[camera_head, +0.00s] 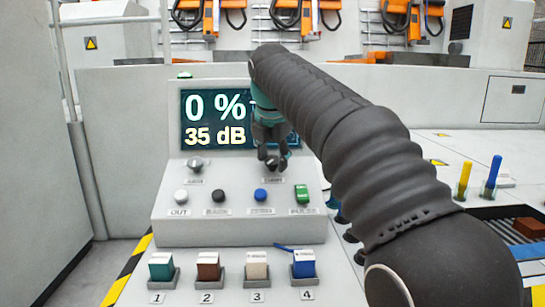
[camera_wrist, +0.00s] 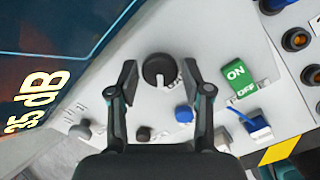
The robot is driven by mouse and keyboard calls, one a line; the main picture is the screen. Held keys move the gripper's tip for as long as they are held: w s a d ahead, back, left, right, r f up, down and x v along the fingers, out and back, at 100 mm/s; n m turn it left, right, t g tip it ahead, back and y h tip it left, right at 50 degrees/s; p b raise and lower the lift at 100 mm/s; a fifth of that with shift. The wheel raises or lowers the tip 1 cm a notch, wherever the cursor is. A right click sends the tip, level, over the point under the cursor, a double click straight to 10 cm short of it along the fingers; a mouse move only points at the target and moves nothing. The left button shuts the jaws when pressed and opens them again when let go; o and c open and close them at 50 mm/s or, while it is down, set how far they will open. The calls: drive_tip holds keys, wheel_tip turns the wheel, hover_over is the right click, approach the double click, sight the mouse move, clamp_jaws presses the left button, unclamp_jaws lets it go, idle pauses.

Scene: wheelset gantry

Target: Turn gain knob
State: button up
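The gain knob (camera_wrist: 158,71) is a round dark knob with a light pointer line, on the white sloped panel. In the wrist view it sits between the two fingers of my gripper (camera_wrist: 159,66), with a clear gap on both sides. A partly covered label shows beside it. In the head view my gripper (camera_head: 272,158) points down at the panel's upper right and hides most of that knob. The screen (camera_head: 215,120) reads 0 % and 35 dB; my arm covers its right part.
A grey knob (camera_head: 195,164) stands at the panel's upper left. Below are a white button (camera_head: 181,196), a black button (camera_head: 218,195), a blue button (camera_head: 261,195) and a green ON/OFF switch (camera_head: 302,193). Coloured blocks stand in numbered holders in front. Yellow (camera_head: 465,175) and blue (camera_head: 493,174) handles stand right.

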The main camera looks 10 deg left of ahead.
drive_tip(key=c, duration=0.6)
drive_tip(key=shift+c, duration=0.2)
drive_tip(key=shift+r+m+p, duration=0.1)
drive_tip(key=shift+m+p, duration=0.55)
drive_tip(key=shift+m, duration=0.45)
drive_tip(key=m, duration=0.2)
drive_tip(key=shift+m, duration=0.4)
drive_tip(key=m, duration=1.2)
drive_tip(key=shift+w+m+g, duration=0.1)
drive_tip(key=shift+m+g, duration=0.2)
drive_tip(key=shift+g, duration=0.1)
drive_tip(key=m, duration=0.5)
drive_tip(key=shift+m, duration=0.7)
